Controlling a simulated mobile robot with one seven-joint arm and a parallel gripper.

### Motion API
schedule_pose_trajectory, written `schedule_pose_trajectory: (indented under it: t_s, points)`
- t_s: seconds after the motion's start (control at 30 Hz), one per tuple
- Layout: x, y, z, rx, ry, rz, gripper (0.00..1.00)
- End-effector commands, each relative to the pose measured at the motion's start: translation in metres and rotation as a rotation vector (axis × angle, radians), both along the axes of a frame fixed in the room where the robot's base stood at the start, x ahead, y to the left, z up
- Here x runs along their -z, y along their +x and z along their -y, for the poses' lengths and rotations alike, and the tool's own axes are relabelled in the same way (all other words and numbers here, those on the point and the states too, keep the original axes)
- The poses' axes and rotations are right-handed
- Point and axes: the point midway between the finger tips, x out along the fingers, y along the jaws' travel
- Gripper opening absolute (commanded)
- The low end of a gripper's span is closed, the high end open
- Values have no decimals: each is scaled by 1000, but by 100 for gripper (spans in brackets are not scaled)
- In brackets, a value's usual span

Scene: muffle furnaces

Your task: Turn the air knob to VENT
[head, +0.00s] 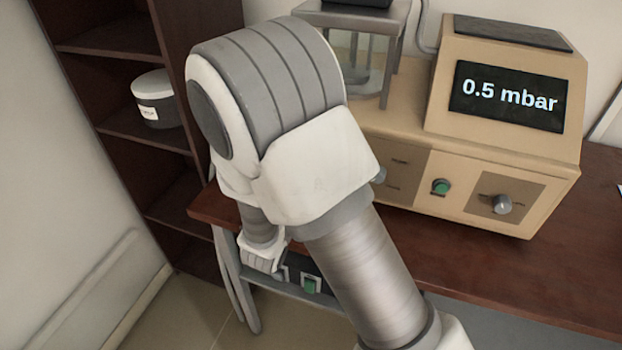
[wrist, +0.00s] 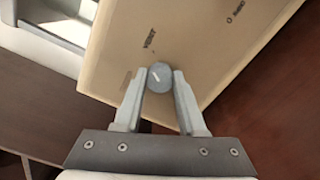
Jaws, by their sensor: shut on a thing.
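In the wrist view, a round grey knob (wrist: 160,77) sits on a beige panel (wrist: 190,35). My gripper (wrist: 160,80) has one finger on each side of the knob and is shut on it. A short pale mark on the knob's face points up and left in the picture. Just above the knob is a small dark label (wrist: 150,38) that seems to read VENT. Another label stands at the upper right, too small to read surely. In the head view my arm hides my gripper and the knob it holds.
The beige unit (head: 480,80) shows 0.5 mbar on its display (head: 508,96). Its front has a green button (head: 440,187) and another grey knob (head: 502,204). A glass-sided chamber (head: 362,60) stands behind my arm. A dark shelf (head: 130,130) with a jar (head: 155,98) is at left.

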Motion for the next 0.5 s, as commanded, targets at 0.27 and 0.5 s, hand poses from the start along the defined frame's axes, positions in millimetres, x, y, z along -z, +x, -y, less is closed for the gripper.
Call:
schedule_pose_trajectory:
  t_s: [0.27,0.5]
  points:
    - [5,0,0,0,155,56,0]
    - [2,0,0,0,217,76,0]
